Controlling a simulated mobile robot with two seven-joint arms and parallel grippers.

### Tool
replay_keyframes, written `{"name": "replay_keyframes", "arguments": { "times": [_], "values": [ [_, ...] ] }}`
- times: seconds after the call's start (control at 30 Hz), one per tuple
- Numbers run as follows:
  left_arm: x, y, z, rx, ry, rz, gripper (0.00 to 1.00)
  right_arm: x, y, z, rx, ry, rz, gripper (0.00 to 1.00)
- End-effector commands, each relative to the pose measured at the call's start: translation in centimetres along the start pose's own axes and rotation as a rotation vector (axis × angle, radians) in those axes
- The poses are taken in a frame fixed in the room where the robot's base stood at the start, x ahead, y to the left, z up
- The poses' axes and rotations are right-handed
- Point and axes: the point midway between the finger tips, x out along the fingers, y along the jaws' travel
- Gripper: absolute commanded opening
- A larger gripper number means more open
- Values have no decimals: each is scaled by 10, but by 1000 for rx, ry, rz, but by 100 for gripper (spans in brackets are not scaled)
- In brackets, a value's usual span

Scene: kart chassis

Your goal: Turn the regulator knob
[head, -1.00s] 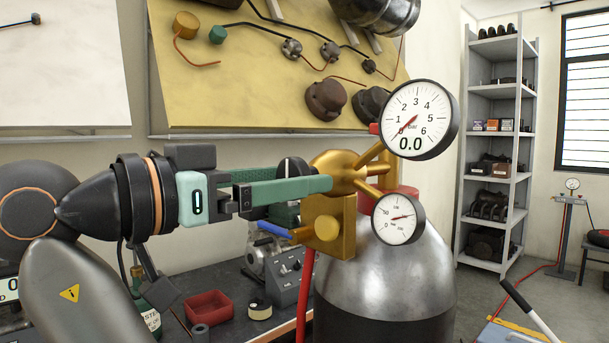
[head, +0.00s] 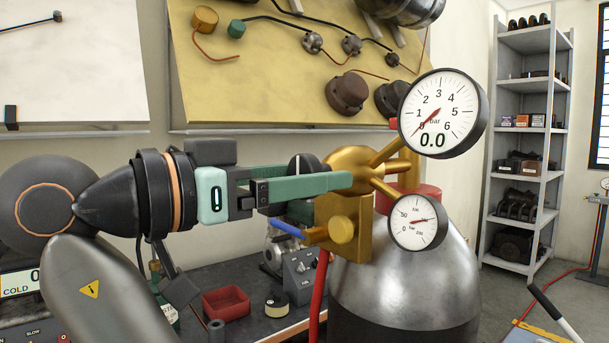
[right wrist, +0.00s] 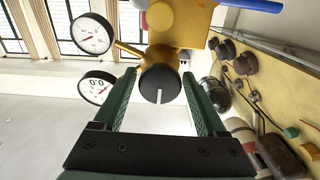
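The golden regulator (head: 350,165) sits on top of a grey metal cylinder (head: 400,285). Its black round knob (right wrist: 160,83) with a white pointer line faces my right gripper in the right wrist view. My right gripper (right wrist: 160,85) is open, with one green finger on each side of the knob; I cannot tell whether they touch it. In the head view the right gripper (head: 350,182) reaches across, and its fingers partly hide the knob (head: 302,162). The large gauge (head: 442,112) reads 0.0 bar. A smaller gauge (head: 418,221) sits below it. My left gripper is not in view.
A red hose (head: 319,290) runs down beside the cylinder. A workbench behind holds a red tray (head: 226,302) and a grey box with knobs (head: 300,275). A yellow board (head: 290,70) with fittings hangs behind.

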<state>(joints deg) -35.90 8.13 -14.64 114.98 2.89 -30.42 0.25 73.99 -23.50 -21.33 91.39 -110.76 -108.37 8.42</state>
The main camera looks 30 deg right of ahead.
Motion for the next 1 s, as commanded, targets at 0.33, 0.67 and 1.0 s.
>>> {"name": "replay_keyframes", "arguments": {
  "times": [0.33,0.67,1.0],
  "values": [
    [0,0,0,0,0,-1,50,0,0,0,0,0,0,33],
    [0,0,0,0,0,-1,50,0,0,0,1,0,0,4],
    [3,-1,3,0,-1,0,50,0,0,1,83,0,0,4]
  ]
}}
